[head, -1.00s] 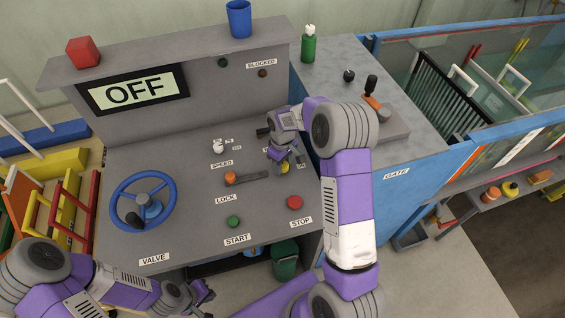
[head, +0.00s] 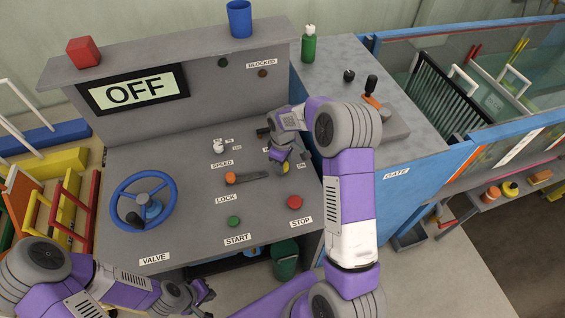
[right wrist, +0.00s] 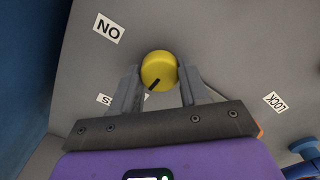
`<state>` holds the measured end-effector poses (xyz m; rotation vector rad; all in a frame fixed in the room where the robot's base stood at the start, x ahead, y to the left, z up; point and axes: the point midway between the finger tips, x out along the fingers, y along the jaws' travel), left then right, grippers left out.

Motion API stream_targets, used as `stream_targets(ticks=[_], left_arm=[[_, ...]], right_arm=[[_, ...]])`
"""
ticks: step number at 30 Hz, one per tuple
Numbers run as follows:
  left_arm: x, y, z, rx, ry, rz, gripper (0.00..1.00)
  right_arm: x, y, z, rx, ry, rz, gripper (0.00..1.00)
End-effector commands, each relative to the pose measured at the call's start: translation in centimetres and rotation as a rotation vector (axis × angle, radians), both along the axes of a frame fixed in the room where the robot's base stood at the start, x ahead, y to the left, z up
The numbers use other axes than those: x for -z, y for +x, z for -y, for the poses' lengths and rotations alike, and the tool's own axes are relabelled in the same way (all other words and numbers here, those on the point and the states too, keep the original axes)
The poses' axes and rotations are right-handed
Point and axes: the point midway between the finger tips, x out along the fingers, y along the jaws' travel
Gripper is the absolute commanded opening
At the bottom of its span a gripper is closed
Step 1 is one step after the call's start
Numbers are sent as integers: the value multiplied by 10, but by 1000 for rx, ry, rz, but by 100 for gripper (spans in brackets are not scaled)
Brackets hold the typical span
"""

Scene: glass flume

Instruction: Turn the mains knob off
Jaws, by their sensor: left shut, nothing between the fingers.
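The mains knob is a round yellow knob (right wrist: 159,68) with a black pointer mark, which points down and left in the right wrist view. In the head view only a bit of the yellow knob (head: 283,174) shows under the gripper. My right gripper (right wrist: 160,80) has a finger against each side of the knob and appears shut on it. An ON label (right wrist: 108,28) lies up and left of the knob. A label ending in S (right wrist: 104,99) is partly hidden by a finger. My left gripper (head: 203,294) is shut and empty at the panel's front, below the desk edge.
The screen (head: 135,90) reads OFF. On the panel are a blue valve wheel (head: 165,183), an orange lock handle (head: 231,178), a green start button (head: 234,221) and a red stop button (head: 295,202). The gate lever (head: 371,84) stands right of my right arm.

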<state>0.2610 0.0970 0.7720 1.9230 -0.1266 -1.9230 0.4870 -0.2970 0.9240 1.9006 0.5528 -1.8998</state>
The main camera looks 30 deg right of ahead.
Motion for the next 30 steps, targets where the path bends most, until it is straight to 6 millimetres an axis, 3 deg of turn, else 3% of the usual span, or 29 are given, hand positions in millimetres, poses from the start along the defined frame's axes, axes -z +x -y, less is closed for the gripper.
stream_targets(ticks=[1,4,14,24,30], left_arm=[[0,0,0,0,0,0,0],[0,0,0,0,0,0,0],[0,0,0,0,0,0,0],[-6,0,0,0,0,0,0],[-7,0,0,0,0,0,0]], right_arm=[[-1,1,0,-1,-1,3,52],[-1,1,0,0,0,1,68],[-3,0,0,1,0,0,69],[-56,1,0,1,-1,4,69],[-75,1,0,1,-1,3,69]])
